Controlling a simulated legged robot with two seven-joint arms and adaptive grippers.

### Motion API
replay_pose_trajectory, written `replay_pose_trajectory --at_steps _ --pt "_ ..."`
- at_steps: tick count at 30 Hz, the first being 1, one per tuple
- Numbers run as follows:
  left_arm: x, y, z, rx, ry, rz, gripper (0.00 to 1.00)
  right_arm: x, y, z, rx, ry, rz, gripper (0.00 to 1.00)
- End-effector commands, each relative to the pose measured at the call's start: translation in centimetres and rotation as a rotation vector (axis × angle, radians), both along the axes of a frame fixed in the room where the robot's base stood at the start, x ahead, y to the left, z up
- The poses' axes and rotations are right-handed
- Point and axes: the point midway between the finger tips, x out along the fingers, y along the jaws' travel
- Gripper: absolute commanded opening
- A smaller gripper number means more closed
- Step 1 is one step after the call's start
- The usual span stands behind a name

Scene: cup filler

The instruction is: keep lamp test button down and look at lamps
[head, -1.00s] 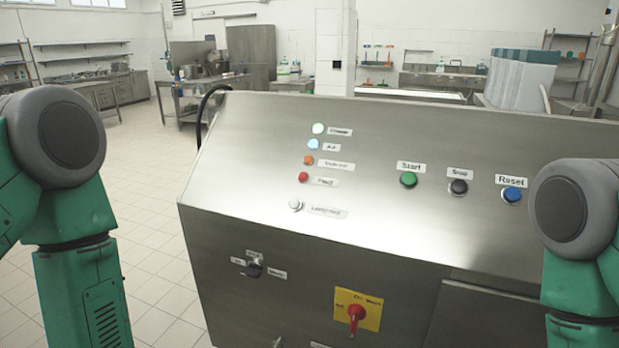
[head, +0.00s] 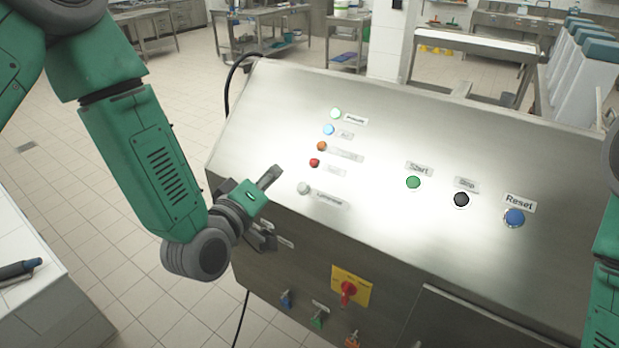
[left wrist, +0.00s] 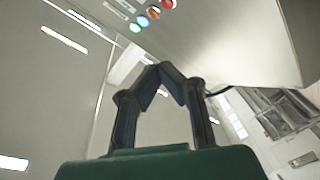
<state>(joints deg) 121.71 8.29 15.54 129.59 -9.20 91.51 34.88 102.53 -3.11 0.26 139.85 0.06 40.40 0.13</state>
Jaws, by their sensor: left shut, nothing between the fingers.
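The lamp test button (head: 304,188) is a small pale round button at the lower left of the sloped steel panel. Above it stand the lamps: white-green (head: 336,113), blue (head: 328,129), orange (head: 321,146) and red (head: 314,162). The lamps also show at the top of the left wrist view, the red one (left wrist: 168,4) among them. My left gripper (head: 276,172) is shut and empty, just left of the lamp test button and apart from it. In the left wrist view its fingertips (left wrist: 162,68) meet. My right gripper is out of view.
Start (head: 413,182), Stop (head: 461,199) and Reset (head: 514,217) buttons sit to the right on the panel. A red rotary switch (head: 347,290) on a yellow plate is on the front face below. A white table (head: 40,290) stands at the lower left.

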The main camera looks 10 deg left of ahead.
Motion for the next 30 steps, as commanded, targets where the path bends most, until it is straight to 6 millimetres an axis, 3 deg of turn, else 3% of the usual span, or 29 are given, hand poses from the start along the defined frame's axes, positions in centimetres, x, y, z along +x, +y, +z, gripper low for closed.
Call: replay_pose_trajectory --at_steps 14,30 --pt "0.5 -1.4 -0.4 0.01 -0.004 -0.002 0.0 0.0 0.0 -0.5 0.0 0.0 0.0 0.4" --pt "4.8 -2.3 -5.7 0.005 -0.003 0.001 0.0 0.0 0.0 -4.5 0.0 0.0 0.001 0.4"
